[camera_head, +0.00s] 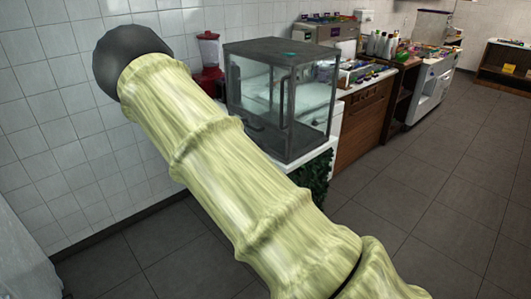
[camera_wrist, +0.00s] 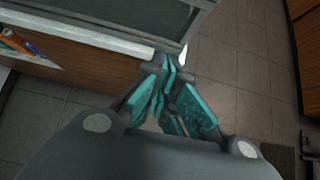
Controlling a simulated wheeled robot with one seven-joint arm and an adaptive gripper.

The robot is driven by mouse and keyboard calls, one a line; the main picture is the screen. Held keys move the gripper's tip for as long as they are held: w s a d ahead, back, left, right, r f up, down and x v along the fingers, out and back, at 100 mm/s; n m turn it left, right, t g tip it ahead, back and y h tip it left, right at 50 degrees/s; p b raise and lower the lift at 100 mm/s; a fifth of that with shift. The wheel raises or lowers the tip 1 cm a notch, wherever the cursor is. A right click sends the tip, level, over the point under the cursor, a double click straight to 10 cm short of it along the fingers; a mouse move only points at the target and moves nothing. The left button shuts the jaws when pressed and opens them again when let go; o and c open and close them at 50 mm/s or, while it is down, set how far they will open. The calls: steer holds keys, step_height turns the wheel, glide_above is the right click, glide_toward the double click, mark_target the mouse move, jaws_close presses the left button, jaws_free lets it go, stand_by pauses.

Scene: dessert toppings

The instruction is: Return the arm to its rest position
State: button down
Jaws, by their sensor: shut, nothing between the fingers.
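My gripper (camera_wrist: 167,88) shows in the wrist view, with grey links and teal pads. Its fingers are together and hold nothing. Below it are the tiled floor and the edge of a wood-fronted counter. In the head view my arm, with a pale yellow-green streaked cover and a dark rounded joint, crosses from the lower right to the upper left. My gripper does not show in the head view.
A glass display case (camera_head: 282,98) stands on the counter behind my arm, beside a red blender (camera_head: 209,55). Wooden counters (camera_head: 362,122) run along the wall to the right. The tiled floor (camera_head: 440,190) at right is clear.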

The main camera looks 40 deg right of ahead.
steer(key=shift+b+v, duration=0.35)
steer(key=shift+v, duration=1.95)
steer(key=shift+a+f, duration=0.1)
steer(key=s+a+f+m+y, duration=0.25)
steer(key=s+a+f, duration=0.25)
steer(key=s+f, duration=0.4)
steer(key=s+a+f+m+y, duration=0.2)
steer(key=s+a+f+m, duration=0.3)
steer(key=f, duration=0.7)
steer(key=s+a+f+m+y, duration=0.15)
steer(key=s+a+f, duration=0.25)
steer(key=s+f, duration=0.55)
steer(key=s+a+f+m+y, duration=0.1)
steer(key=s+a+f+m, duration=0.1)
steer(key=s+a, duration=0.3)
steer(key=s+a+f+m+y, duration=0.1)
steer(key=s+a+m, duration=0.3)
steer(key=s, duration=0.8)
steer(key=s+a+f+m+y, duration=0.1)
steer(key=s+a+f+m, duration=0.2)
steer(key=s+a, duration=0.4)
steer(key=s+m, duration=0.1)
steer(key=s, duration=0.1)
steer(key=shift+s+a+g+y, duration=0.3)
steer(key=shift+f, duration=0.15)
